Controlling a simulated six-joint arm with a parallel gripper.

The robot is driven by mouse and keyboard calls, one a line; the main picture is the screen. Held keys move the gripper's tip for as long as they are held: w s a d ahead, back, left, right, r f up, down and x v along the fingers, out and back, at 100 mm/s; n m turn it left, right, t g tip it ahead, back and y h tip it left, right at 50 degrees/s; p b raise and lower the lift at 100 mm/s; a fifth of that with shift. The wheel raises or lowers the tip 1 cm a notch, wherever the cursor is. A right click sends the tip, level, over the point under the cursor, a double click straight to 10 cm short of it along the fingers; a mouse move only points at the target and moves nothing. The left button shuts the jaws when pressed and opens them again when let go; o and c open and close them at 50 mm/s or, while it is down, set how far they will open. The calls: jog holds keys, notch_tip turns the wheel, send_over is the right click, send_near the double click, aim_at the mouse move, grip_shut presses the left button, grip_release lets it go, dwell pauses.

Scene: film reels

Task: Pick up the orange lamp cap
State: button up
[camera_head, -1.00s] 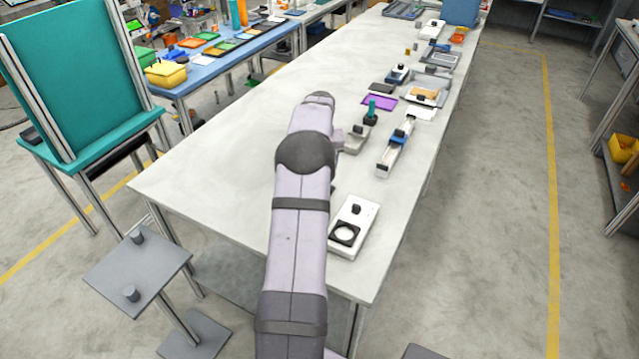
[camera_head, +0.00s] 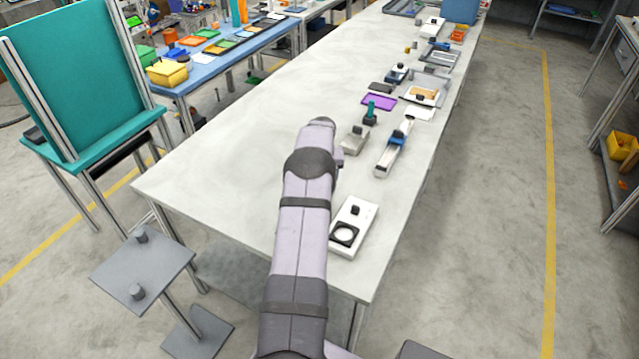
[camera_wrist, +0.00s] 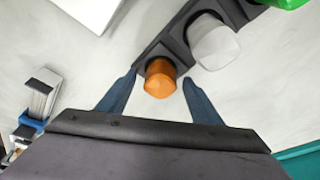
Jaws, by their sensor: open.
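In the wrist view, the orange lamp cap (camera_wrist: 160,78) sits at the near end of a dark strip holder (camera_wrist: 172,45). My gripper (camera_wrist: 150,88) is open, with one blue finger to the left of the orange cap and the other to its right. The cap lies between the fingertips, and I cannot tell whether either finger touches it. A white cap (camera_wrist: 213,42) sits beside it on the holder, with a green cap (camera_wrist: 285,3) beyond at the top edge. In the head view my arm hides the gripper and the orange cap.
A white plate-like thing (camera_wrist: 90,8) lies at the top left of the wrist view. In the head view a white box with a round dial (camera_head: 364,218) stands right of my arm. Several devices and a purple tray (camera_head: 379,102) line the bench's right side. The bench's left side (camera_head: 230,160) is clear.

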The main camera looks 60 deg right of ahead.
jog(key=shift+f, duration=0.15)
jog(key=c, duration=1.2)
jog(key=shift+o, duration=0.2)
